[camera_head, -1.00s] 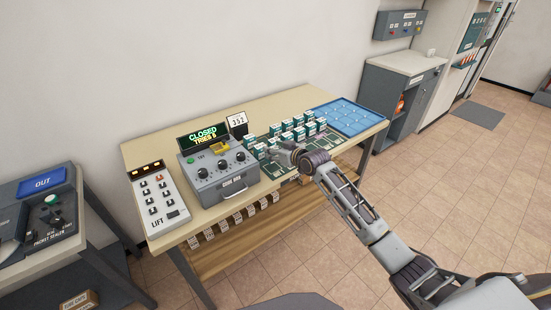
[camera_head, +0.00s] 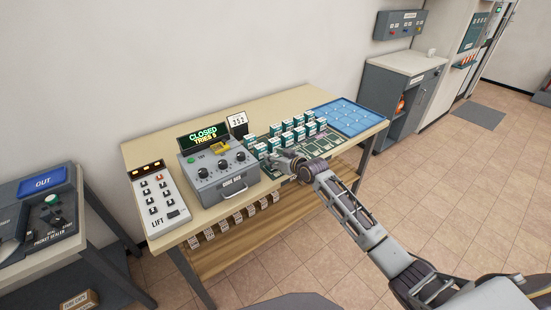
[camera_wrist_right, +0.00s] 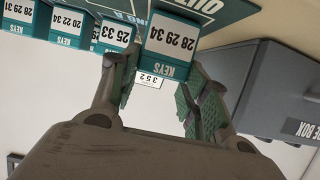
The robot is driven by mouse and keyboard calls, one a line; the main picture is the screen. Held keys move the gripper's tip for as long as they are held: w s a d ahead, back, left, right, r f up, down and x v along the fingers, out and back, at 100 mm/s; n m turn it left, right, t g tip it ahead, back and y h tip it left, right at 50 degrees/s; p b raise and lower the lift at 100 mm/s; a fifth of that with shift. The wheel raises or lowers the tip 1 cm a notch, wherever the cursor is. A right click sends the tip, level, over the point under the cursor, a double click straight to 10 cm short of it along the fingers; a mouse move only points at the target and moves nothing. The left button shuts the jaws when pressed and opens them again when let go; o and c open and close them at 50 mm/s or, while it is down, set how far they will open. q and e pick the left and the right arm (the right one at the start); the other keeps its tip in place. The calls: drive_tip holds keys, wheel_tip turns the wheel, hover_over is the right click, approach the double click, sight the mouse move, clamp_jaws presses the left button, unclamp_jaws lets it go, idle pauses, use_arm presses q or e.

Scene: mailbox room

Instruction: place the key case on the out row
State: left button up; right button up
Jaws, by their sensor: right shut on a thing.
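My right gripper (camera_head: 276,160) is low at the near left part of the dark green mat (camera_head: 318,147). In the right wrist view, its fingers (camera_wrist_right: 158,82) are closed around a white and teal key case (camera_wrist_right: 172,42) labelled KEYS 28 29 34. That view is upside down. Several similar key cases (camera_head: 299,133) stand in rows on the mat; some show in the wrist view, such as one labelled 25 33 (camera_wrist_right: 115,36). Printed lettering, partly cut off, shows on the mat beyond the held case. The mat's near slots are partly hidden by my arm. My left gripper is out of view.
A grey code box (camera_head: 217,170) reading CLOSED, TRIES 5 stands left of the mat, close to my gripper. A card reading 352 (camera_head: 238,120) stands behind. A blue tray (camera_head: 347,116) lies to the right, a LIFT panel (camera_head: 158,197) far left.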

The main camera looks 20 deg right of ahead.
drive_tip(key=shift+f, duration=0.1)
drive_tip(key=o, duration=1.1)
drive_tip(key=shift+c, duration=0.2)
drive_tip(key=v, duration=1.2)
idle(0.4)
